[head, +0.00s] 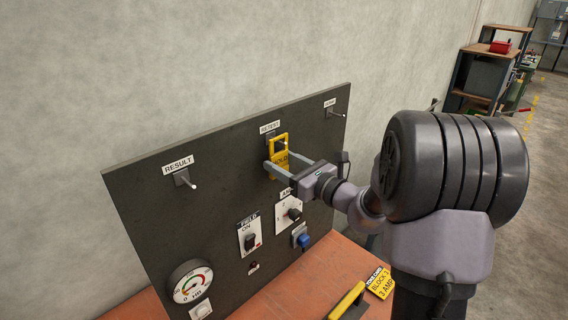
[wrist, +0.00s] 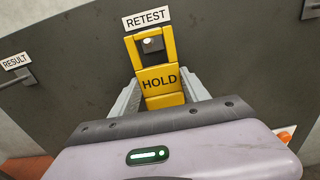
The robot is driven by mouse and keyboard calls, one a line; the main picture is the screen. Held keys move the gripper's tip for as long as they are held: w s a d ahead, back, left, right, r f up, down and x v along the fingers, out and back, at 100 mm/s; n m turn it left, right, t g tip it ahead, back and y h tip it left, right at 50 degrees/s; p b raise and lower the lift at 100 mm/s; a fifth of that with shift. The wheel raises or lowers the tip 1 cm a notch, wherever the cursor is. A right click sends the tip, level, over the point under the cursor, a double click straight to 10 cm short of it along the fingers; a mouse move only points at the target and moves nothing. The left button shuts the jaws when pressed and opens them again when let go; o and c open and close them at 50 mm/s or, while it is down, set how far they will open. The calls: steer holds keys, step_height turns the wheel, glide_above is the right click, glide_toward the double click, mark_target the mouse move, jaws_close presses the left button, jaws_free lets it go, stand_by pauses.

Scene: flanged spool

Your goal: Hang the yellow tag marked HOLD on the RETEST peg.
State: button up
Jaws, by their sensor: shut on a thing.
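The yellow tag marked HOLD (wrist: 159,80) is upright against the dark panel, just under the RETEST label (wrist: 146,18). It also shows in the head view (head: 280,168). My gripper (wrist: 162,90) is shut on the tag's lower part, one finger at each side; it also shows in the head view (head: 278,160). The RETEST peg (wrist: 149,42) shows inside the window at the top of the tag, its pale round end visible. The peg appears to be within the opening. I cannot tell how deep it reaches or whether the tag's top bar rests on it.
The RESULT peg (head: 186,180) is bare at left, and another bare peg (head: 335,113) is at upper right. Below are a gauge (head: 190,283), switches (head: 250,239) and a blue knob (head: 304,241). A yellow-black tag (head: 380,283) and a yellow-handled thing (head: 347,300) lie on the orange bench.

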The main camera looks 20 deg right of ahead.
steer(key=o, duration=1.4)
